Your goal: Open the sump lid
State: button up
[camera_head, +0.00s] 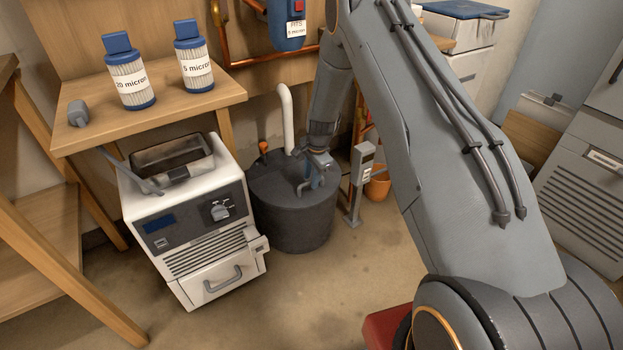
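The sump is a dark grey round basin (290,232) on the floor, right of the white machine. Its flat dark lid (275,190) looks level and closed on top. My arm reaches down from the upper right, and my gripper (308,184) is at the right part of the lid, pointing down. The fingers are small here, and I cannot tell whether they are open or shut, or whether they touch a handle. My gripper and wrist hide part of the lid's right side.
A white pipe (287,118) rises at the lid's back, beside an orange-topped fitting (263,147). A white machine (195,225) stands close left. A grey post (358,180) and an orange bucket (378,186) are at right. A wooden bench (225,95) holds two filter cartridges. Floor in front is clear.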

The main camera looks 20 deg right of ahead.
jog(key=shift+f, duration=0.1)
grip_shut()
jog(key=shift+w+r, duration=0.1)
jog(key=shift+r, duration=0.1)
